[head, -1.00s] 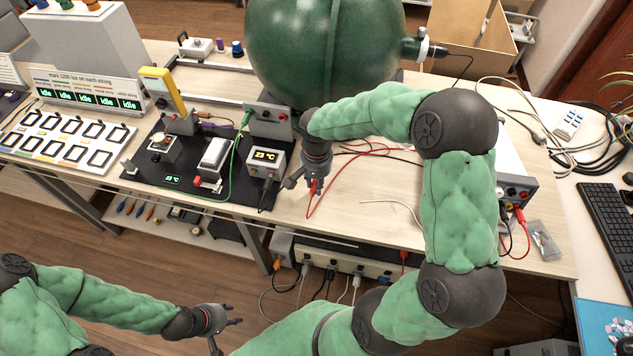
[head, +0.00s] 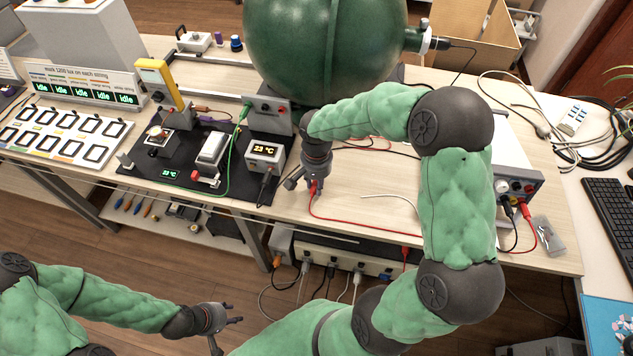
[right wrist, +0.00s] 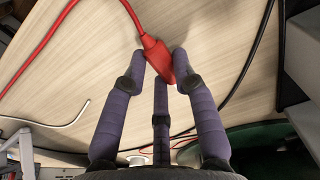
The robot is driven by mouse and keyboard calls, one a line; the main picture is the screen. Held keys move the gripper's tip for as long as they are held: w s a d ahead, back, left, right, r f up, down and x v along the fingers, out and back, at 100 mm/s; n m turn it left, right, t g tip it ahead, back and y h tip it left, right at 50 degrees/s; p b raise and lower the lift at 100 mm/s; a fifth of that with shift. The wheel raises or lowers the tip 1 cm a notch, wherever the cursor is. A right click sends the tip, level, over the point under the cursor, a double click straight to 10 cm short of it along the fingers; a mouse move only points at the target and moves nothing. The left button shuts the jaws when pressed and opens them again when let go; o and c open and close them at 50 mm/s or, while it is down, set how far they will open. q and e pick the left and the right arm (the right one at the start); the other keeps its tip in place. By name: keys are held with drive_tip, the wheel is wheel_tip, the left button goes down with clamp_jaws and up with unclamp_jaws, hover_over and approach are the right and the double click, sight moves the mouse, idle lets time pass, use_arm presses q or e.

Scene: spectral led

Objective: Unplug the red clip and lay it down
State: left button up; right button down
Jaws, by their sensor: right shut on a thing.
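The red clip (right wrist: 157,58) is between the fingers of my right gripper (right wrist: 160,70), which is shut on it, in the right wrist view. In the head view the right gripper (head: 306,184) points down over the bare table right of the black mat, with the red clip (head: 313,188) partly hidden at its fingers. I cannot tell whether the clip touches the table. Its red lead (head: 350,221) curves away to the right. My left gripper (head: 230,314) is empty, fingers apart, low in front of the table.
The black mat (head: 237,188) carries a small meter (head: 265,156) and a box with a green lead (head: 270,113). A green sphere (head: 325,50) stands behind my right arm. A power supply (head: 520,188) with red and black plugs is at right. A white wire (head: 390,197) lies nearby.

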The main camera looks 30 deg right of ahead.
drive_tip(key=shift+f+b, duration=0.3)
drive_tip(key=shift+f, duration=0.2)
drive_tip(key=c, duration=0.9)
unclamp_jaws()
drive_tip(key=shift+r+p, duration=1.15)
drive_tip(key=shift+r, duration=0.4)
wheel_tip(320, 180, up, 12)
